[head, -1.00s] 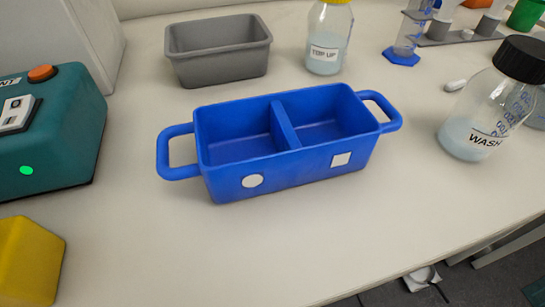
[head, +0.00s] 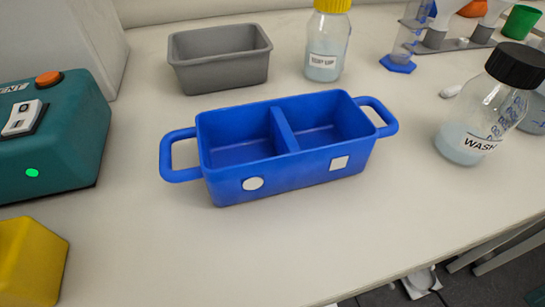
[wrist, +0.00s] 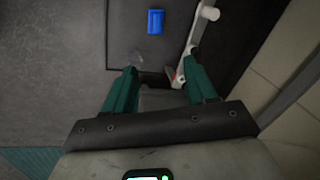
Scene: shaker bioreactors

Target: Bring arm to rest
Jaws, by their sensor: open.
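My gripper (wrist: 160,82) shows in the wrist view with its two teal fingers spread apart. Nothing is between the fingers, and dark floor lies beyond them. My gripper and arm do not show in the head view.
An empty blue two-compartment carrier (head: 290,150) stands mid-bench. Around it are a grey bin (head: 220,75), a TOP UP bottle (head: 326,50), a WASH bottle (head: 480,115), a teal machine (head: 60,140) and a yellow block (head: 30,262). The bench front is clear. A small blue object (wrist: 156,21) shows in the wrist view.

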